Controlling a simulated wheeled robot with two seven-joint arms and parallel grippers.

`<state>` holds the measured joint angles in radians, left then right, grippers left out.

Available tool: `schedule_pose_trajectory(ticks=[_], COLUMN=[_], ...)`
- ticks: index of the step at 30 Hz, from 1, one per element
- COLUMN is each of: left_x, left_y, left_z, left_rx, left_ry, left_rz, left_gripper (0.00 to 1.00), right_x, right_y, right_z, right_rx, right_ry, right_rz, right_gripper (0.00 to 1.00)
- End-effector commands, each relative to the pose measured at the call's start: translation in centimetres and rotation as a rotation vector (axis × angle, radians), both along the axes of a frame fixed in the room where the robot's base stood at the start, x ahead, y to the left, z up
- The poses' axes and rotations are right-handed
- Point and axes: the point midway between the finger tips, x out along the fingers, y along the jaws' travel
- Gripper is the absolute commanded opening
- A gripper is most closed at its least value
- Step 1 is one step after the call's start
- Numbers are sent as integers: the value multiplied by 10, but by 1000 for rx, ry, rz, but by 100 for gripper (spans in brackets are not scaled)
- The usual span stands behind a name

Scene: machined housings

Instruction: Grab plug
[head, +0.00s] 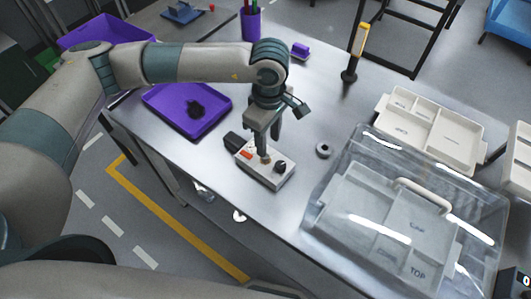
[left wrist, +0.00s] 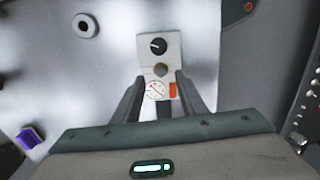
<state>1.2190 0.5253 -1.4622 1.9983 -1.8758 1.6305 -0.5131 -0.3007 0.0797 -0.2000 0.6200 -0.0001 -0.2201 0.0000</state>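A small light-grey housing (head: 277,177) sits on the metal table, with a black knob, a red switch and a round gauge on its top. My right gripper is out of view.
A ring (head: 323,155) lies right of the housing. A clear-lidded case (head: 335,190) and pale trays (head: 465,158) fill the right side. A purple tray (head: 160,99) holds a black part. A yellow-handled tool (head: 361,38) stands upright at the back. Bare table lies between.

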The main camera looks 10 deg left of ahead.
Motion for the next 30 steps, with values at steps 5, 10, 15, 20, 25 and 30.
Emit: schedule_pose_trajectory(ticks=[5,10,15,20,25,30], left_x=[0,0,0,0,0,0], left_y=[0,0,0,1,3,4], left_z=[-13,-16,-15,-18,-30,-48], left_rx=[0,0,0,1,2,1], left_ry=[0,-1,-1,2,4,3], left_rz=[1,0,0,1,1,1], left_gripper=[38,38,38,38,38,38], right_x=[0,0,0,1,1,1], right_y=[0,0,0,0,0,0], right_z=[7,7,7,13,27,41], right_rx=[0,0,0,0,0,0], right_ry=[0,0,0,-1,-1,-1], right_rz=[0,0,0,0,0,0], right_gripper=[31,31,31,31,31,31])
